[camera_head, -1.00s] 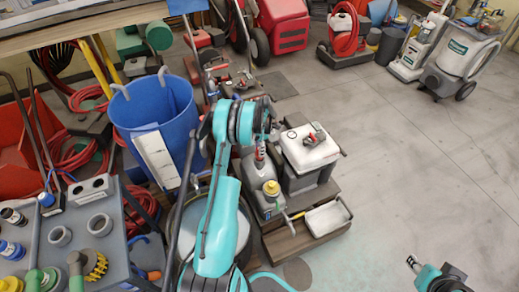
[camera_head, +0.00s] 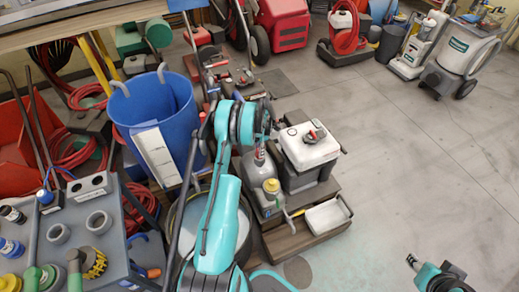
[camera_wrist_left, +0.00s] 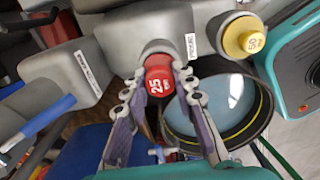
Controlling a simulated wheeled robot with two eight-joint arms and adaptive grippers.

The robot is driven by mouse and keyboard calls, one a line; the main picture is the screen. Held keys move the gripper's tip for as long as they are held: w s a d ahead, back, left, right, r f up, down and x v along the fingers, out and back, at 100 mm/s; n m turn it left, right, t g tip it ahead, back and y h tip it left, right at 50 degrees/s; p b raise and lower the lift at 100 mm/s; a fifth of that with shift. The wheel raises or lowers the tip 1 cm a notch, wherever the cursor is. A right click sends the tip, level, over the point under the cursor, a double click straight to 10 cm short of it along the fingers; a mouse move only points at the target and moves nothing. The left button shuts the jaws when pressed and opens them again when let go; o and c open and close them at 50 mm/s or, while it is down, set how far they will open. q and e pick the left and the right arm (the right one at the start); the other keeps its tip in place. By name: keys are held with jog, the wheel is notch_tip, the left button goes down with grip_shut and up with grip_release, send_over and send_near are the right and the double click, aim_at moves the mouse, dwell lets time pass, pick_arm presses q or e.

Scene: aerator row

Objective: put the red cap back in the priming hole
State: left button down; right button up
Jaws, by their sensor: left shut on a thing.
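The red cap (camera_wrist_left: 158,80), with white "25" lettering, is in the left wrist view between the fingers of my left gripper (camera_wrist_left: 158,90), which is shut on it. The cap is right at the end of a round grey neck (camera_wrist_left: 168,50) on a grey body. I cannot tell whether it is seated in the hole or just in front of it. In the head view my left gripper (camera_head: 261,143) is above the grey pump unit (camera_head: 254,168), and the cap is barely visible. My right gripper (camera_head: 413,262) is at the lower right, far from the unit; its fingers are too small to judge.
A yellow cap (camera_wrist_left: 250,38) marked "50" sits on the same grey unit, close to the right finger. A blue bin (camera_head: 160,110) is left of my arm. Open floor lies to the right.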

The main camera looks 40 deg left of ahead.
pick_arm(q)
jog(key=shift+f, duration=0.25)
jog(key=c, duration=1.2)
grip_release()
jog(key=shift+o, duration=0.2)
jog(key=shift+r, duration=0.1)
notch_tip(320, 180, up, 12)
jog(key=shift+d, duration=0.1)
